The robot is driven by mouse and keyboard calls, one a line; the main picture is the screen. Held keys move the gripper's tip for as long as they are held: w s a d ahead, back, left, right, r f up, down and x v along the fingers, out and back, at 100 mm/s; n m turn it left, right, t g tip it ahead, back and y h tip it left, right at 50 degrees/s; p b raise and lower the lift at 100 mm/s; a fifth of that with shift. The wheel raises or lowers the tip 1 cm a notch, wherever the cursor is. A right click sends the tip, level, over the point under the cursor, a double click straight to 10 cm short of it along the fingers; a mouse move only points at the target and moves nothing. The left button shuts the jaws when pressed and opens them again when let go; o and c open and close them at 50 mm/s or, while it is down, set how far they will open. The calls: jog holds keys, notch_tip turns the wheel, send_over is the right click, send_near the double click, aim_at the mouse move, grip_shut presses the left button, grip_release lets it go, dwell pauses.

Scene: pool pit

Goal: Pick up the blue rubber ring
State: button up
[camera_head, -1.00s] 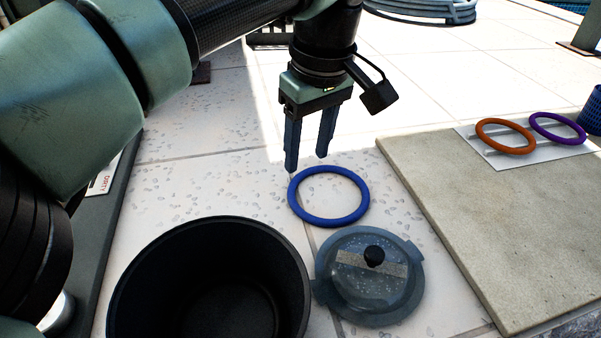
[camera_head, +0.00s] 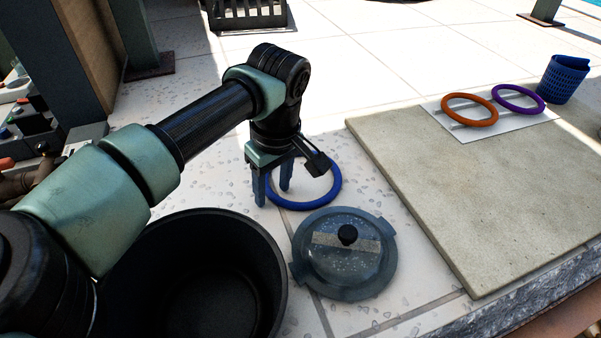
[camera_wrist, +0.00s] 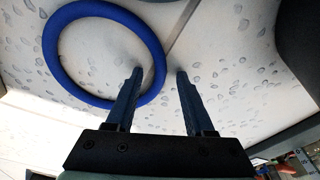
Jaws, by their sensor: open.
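The blue rubber ring (camera_head: 336,186) lies flat on the pale tiles, between the black pot and the stone slab. My gripper (camera_head: 272,198) is open and empty, pointing down at the ring's left side; part of the ring is hidden behind it. In the wrist view the ring (camera_wrist: 50,50) is at the upper left. There my gripper's two fingers (camera_wrist: 155,75) are apart, and the ring's edge shows beside and partly behind the left finger. I cannot tell how high the fingertips are above the tiles.
A black pot (camera_head: 270,245) stands in front, with a translucent lid (camera_head: 345,275) beside it. At right, a stone slab (camera_head: 450,210) bears orange (camera_head: 445,112) and purple (camera_head: 541,106) rings on a white sheet. A blue basket (camera_head: 563,80) and a dark crate (camera_head: 245,14) stand farther back.

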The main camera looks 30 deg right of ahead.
grip_shut()
dwell(0.5)
